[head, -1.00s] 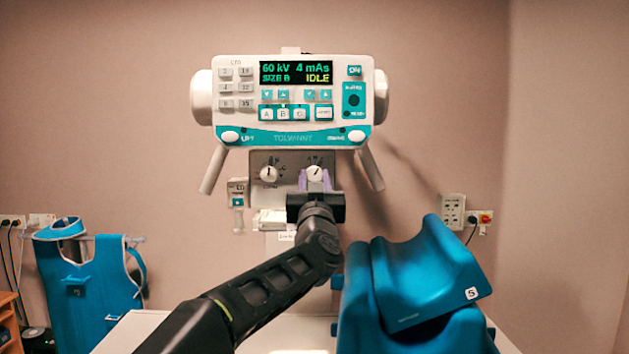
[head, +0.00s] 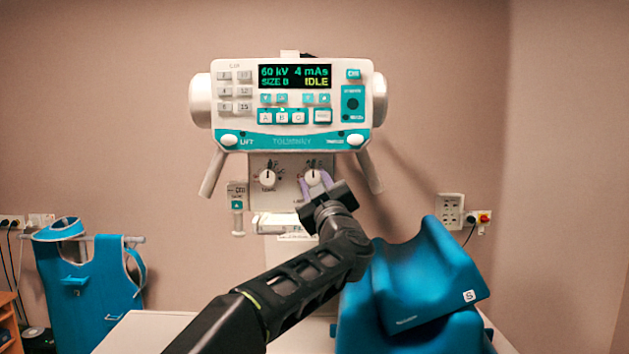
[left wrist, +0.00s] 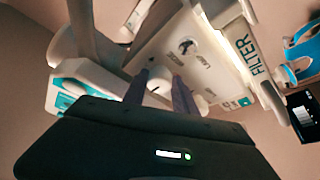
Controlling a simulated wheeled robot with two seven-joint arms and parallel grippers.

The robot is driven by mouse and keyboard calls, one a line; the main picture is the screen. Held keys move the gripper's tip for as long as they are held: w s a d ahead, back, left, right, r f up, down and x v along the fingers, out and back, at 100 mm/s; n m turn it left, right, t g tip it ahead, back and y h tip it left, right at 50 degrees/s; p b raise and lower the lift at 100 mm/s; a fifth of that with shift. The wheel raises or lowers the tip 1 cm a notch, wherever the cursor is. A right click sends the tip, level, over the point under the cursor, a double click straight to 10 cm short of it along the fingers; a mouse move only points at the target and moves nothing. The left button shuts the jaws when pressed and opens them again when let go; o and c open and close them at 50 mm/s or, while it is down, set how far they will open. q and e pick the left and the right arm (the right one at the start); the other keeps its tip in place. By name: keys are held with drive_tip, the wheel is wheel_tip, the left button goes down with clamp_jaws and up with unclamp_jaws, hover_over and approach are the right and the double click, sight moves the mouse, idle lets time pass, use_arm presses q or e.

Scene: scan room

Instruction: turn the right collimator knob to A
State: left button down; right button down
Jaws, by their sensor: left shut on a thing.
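The right collimator knob (head: 313,177) is a small white round knob on the grey panel (head: 290,163) under the console. My left gripper (head: 314,183) reaches up to it from below, with its purple fingers on either side of the knob, shut on it. The gripper is tilted to the right in the head view. In the left wrist view the two fingers (left wrist: 160,92) close around the pale knob, which they partly hide. The left knob (head: 267,178) sits apart from the gripper. My right gripper is not in view.
The white and teal console (head: 281,105) hangs above, with a screen reading IDLE and a handle on each side. A blue cushion (head: 430,275) marked S stands at the right, close to my arm. A blue apron (head: 85,285) hangs at the left. A FILTER label (left wrist: 250,55) shows near the panel.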

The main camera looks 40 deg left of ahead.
use_arm(q)
drive_tip(key=shift+d+n+g+y+p, duration=0.2)
drive_tip(key=shift+n+g, duration=0.3)
drive_tip(key=shift+n, duration=0.55)
drive_tip(key=shift+a+n+g+y+p, duration=0.1)
drive_tip(key=shift+n+g+p, duration=0.3)
drive_tip(key=shift+n, duration=0.65)
drive_tip(key=c, duration=1)
unclamp_jaws()
